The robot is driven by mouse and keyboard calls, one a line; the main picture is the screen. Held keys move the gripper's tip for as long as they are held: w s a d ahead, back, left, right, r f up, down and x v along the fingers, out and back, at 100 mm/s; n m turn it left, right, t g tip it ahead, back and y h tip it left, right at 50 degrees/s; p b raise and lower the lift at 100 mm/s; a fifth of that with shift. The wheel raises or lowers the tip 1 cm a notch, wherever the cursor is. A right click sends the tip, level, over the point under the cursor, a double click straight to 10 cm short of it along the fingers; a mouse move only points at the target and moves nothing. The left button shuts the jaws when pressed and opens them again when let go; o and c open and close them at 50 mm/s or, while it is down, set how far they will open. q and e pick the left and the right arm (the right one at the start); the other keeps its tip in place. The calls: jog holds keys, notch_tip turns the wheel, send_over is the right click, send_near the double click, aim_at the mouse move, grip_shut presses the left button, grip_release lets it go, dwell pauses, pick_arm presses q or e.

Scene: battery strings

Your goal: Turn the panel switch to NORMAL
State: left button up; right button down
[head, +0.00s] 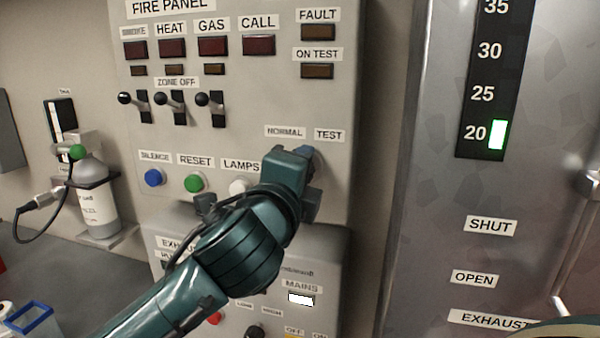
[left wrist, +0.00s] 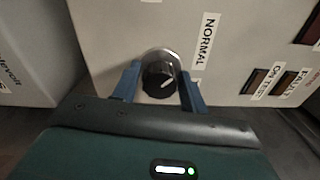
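In the head view my left gripper (head: 308,160) hides the knob. My right gripper is not in view.
Three zone toggles (head: 176,101) and blue, green (head: 194,183) and white push buttons sit left of my left gripper. A lower box (head: 320,262) juts out below the panel. A metal cabinet (head: 400,260) stands to the right, and a gas bottle (head: 97,200) to the left.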

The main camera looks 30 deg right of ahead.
pick_arm(q)
jog(key=shift+o, duration=0.9)
jog(key=shift+s+a, duration=0.1)
jog(key=b+v, duration=0.2)
jog(key=v, duration=1.1)
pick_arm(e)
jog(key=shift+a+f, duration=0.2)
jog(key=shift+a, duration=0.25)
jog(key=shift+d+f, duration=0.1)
